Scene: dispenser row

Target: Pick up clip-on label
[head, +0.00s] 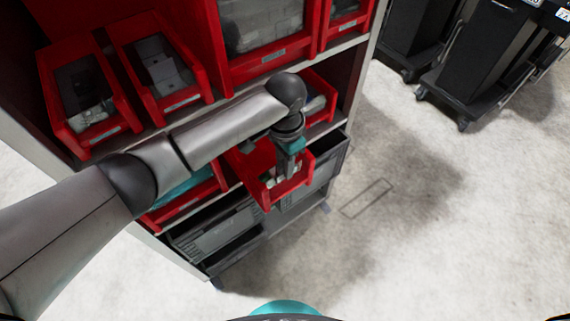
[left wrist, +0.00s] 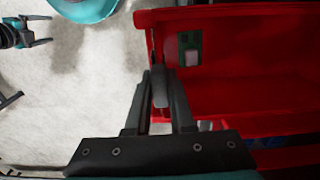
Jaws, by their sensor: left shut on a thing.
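My left gripper (head: 283,178) reaches down at the front of a pulled-out red bin (head: 262,195) in the lower part of the rack. In the left wrist view, the left gripper (left wrist: 160,75) is shut on a narrow grey piece, seen edge-on, which I take as the clip-on label (left wrist: 160,92). It sits at the left wall of the red bin (left wrist: 235,98); I cannot tell whether it touches the rim. My right gripper (left wrist: 42,31) shows small at the upper left of the left wrist view, open and empty.
A green and white item (left wrist: 190,50) lies inside the bin. Other red bins (head: 160,65) fill the shelves above, and grey crates (head: 215,235) stand below. Black wheeled carts (head: 480,65) stand at the upper right. The pale floor (head: 430,230) at the right is clear.

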